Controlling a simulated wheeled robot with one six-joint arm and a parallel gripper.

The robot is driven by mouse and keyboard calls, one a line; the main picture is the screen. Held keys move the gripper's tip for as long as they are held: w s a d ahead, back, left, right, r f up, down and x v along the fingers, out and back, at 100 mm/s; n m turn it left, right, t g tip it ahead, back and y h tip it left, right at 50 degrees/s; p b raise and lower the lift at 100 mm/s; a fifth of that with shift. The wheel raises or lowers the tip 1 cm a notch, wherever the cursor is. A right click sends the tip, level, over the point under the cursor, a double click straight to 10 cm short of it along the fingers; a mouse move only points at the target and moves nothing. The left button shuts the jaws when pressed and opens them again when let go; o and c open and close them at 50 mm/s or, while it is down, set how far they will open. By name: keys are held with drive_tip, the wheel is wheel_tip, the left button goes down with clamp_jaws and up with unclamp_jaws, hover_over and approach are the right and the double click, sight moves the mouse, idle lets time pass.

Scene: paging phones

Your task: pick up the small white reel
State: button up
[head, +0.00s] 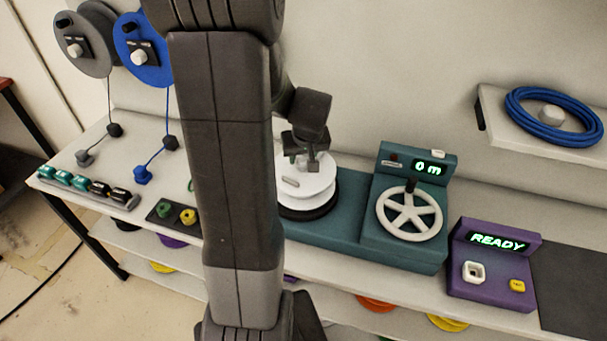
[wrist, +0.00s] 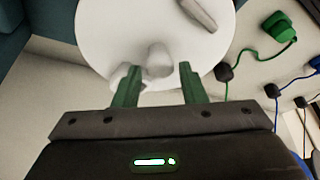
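A white reel (head: 312,187), a round disc with a raised knob and a small bar on top, lies flat on the left part of a teal machine (head: 345,215). It also fills the top of the wrist view (wrist: 105,35), with its knob (wrist: 158,58) near the middle. My gripper (head: 313,163) is over the reel, pointing down. In the wrist view its two green fingers (wrist: 159,75) stand apart, with the knob in line with the gap between them. The fingers do not press on the knob. My arm hides the reel's left side in the head view.
The teal machine has a white handwheel (head: 409,213) and a "0 m" display. A purple box (head: 493,262) reading "READY" stands to its right. A blue cable coil (head: 553,116) lies on a wall shelf. Coloured plugs and cables occupy the bench's left; in the wrist view a green plug (wrist: 277,26) shows.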

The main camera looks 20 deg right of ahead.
drive_tip(key=shift+f, duration=0.2)
drive_tip(key=shift+c, duration=0.5)
drive_tip(key=shift+w, duration=0.1)
clamp_jaws()
